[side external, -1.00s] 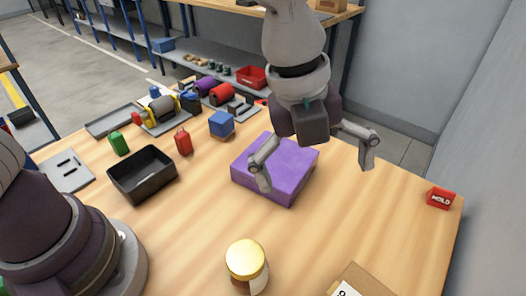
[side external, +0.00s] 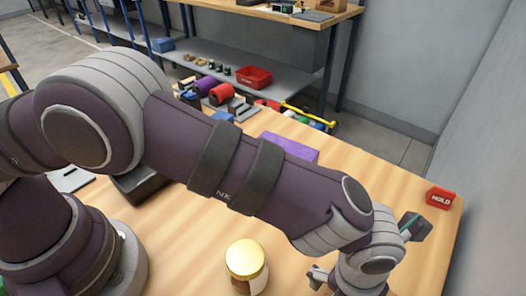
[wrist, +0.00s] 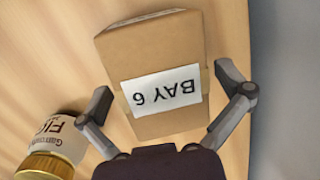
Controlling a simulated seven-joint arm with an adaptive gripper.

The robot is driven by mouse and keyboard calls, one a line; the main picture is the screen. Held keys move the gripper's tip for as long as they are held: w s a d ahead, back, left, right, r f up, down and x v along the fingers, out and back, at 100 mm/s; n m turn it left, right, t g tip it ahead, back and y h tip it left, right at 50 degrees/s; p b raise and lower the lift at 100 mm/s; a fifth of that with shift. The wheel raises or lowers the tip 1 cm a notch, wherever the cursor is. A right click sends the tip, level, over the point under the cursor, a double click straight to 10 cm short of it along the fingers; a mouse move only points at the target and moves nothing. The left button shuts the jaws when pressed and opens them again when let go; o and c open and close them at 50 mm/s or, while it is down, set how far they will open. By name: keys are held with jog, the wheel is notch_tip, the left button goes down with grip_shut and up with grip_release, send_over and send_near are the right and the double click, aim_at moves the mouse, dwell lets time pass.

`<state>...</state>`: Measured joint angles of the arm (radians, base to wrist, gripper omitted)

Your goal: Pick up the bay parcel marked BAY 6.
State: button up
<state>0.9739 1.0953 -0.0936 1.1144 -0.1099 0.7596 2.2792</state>
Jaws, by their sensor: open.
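The bay parcel, a brown cardboard box (wrist: 150,48), lies below my gripper in the wrist view. Its white label reads BAY 6, upside down in that view. My gripper (wrist: 164,88) is open, with one finger to the left of the parcel and the other to its right. No grip on the parcel shows, and I cannot tell how far above it the fingers are. In the side view my arm reaches to the lower right, where one finger (side external: 318,275) shows near the bottom edge. The parcel cannot be made out there.
A jar with a gold lid (side external: 246,258) stands left of my gripper; it also shows in the wrist view (wrist: 46,160), close to the left finger. A purple box (side external: 290,147) and black tray (side external: 138,188) are partly behind my arm. A red HOLD block (side external: 440,197) sits at the right edge.

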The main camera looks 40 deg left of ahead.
jog(key=c, duration=1.1)
